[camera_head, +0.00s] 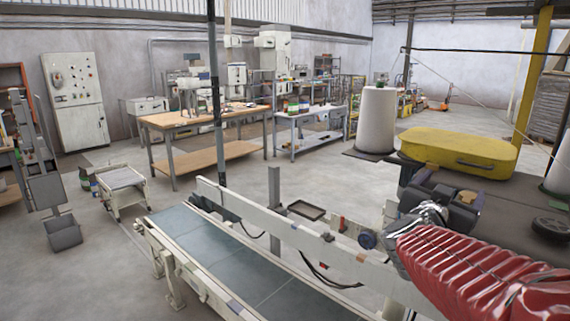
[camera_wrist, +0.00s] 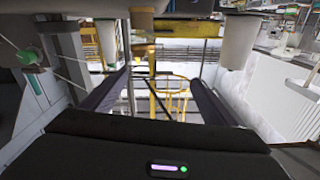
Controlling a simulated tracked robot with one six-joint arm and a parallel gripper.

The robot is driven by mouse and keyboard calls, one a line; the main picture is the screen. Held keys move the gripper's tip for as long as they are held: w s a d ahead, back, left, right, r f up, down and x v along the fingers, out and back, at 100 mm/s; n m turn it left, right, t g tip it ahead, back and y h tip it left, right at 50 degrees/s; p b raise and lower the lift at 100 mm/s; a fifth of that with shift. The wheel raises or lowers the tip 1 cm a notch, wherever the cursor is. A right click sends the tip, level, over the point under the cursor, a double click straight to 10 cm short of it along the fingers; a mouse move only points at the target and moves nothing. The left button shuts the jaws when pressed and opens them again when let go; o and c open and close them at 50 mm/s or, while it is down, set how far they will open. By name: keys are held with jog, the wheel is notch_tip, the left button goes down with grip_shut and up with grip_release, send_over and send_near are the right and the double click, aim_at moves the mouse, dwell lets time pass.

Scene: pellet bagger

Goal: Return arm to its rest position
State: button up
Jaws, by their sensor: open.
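My arm, in a red ribbed sleeve (camera_head: 470,270), reaches in from the lower right of the head view. At its end is my dark gripper (camera_head: 425,180), raised beside the conveyor and in front of a yellow case (camera_head: 460,150). In the wrist view my gripper (camera_wrist: 155,85) shows two dark fingers spread wide apart. Nothing is between them; the gap shows only distant background, including yellow railings (camera_wrist: 170,95).
A conveyor with a grey-green belt (camera_head: 215,250) and a pale side rail (camera_head: 290,230) runs across the front. A white roll (camera_head: 376,120) stands behind it. Workbenches (camera_head: 205,119) stand farther back. A dark post (camera_head: 216,100) rises left of centre. Open floor lies left of the conveyor.

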jog(key=s+a+f+n+y, duration=0.1)
jog(key=a+f+n+y, duration=0.2)
jog(key=a, duration=0.4)
jog(key=s+a+f+n+t+y, duration=0.1)
jog(key=a+f+n+y, duration=0.15)
jog(key=a+y, duration=0.45)
jog(key=a+f+n+y, duration=0.2)
jog(key=a+n+y, duration=0.1)
jog(key=a, duration=0.5)
jog(key=s+a+f+n+g, duration=0.1)
jog(key=s+f+g, duration=0.3)
jog(key=s, duration=0.6)
jog(key=s+a+f+n+g, duration=0.1)
jog(key=s+a+f+g, duration=0.1)
jog(key=s+f, duration=0.7)
jog(key=shift+s+a+f+n+g, duration=0.15)
jog(key=shift+s+a+n+g, duration=0.2)
jog(key=shift+s+g, duration=0.55)
